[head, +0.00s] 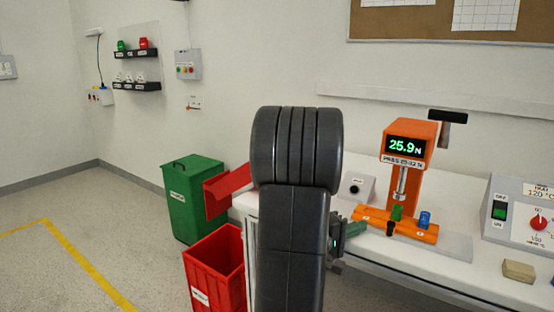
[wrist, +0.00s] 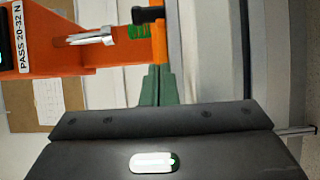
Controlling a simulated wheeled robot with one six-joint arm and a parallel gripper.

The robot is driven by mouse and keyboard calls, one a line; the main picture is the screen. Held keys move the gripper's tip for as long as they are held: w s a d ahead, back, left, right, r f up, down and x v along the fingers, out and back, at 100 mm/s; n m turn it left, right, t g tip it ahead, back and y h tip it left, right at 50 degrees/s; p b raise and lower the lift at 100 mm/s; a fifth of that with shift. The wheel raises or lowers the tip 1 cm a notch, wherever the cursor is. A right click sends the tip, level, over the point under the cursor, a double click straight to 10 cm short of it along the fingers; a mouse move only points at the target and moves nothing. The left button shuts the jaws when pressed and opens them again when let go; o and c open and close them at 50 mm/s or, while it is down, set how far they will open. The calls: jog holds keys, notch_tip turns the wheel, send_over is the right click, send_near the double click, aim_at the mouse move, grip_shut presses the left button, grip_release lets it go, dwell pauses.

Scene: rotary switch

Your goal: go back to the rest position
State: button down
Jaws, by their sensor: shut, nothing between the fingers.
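My gripper (head: 357,229) shows in the head view just right of my dark arm, which hides part of it. Its green fingers are shut and empty, and they also show in the wrist view (wrist: 158,84). They point toward the base of the orange press (head: 408,147), a little left of and in front of it. The press display reads 25.9 N. A green piece (head: 397,212) stands under the press plunger, and a blue piece (head: 425,219) stands to its right. The rotary switch, a red knob (head: 538,223), is on the grey control box at the far right.
The white bench (head: 455,262) runs along the wall. A small box with a black button (head: 357,187) stands left of the press. A tan block (head: 518,271) lies near the front edge. A red bin (head: 215,270) and a green bin (head: 192,195) stand on the floor at left.

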jog(key=w+a+p, duration=0.1)
jog(key=a, duration=0.1)
jog(key=w+a, duration=0.1)
jog(key=a, duration=0.2)
jog(key=w+a+p, duration=0.1)
jog(key=w+a, duration=0.1)
jog(key=a, duration=0.1)
jog(key=shift+p, duration=0.35)
jog(key=v, duration=0.7)
